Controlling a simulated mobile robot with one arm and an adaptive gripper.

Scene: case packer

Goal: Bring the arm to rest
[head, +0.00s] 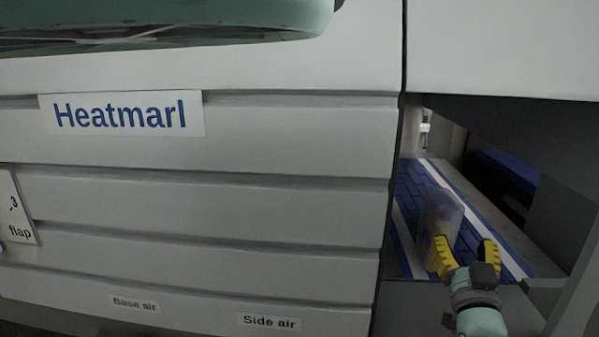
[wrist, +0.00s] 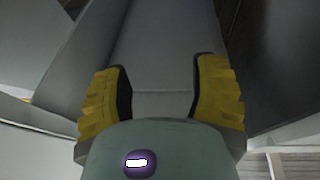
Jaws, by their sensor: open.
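My gripper (head: 466,257) has yellow fingers and is open at the lower right of the head view. In the wrist view its two fingers (wrist: 160,92) stand apart with nothing between them, only grey surfaces behind. In the head view a clear, see-through container (head: 441,217) with something yellowish in it stands upright on the blue belt, just beyond the fingers. The left finger overlaps its lower part in the picture. I cannot tell whether they touch.
The blue belt (head: 411,187) with white edge stripes runs back through an opening in the machine. A grey panelled wall labelled Heatmarl (head: 120,114) fills the left and middle. A grey post (head: 573,290) stands at the right of the opening, close to my arm.

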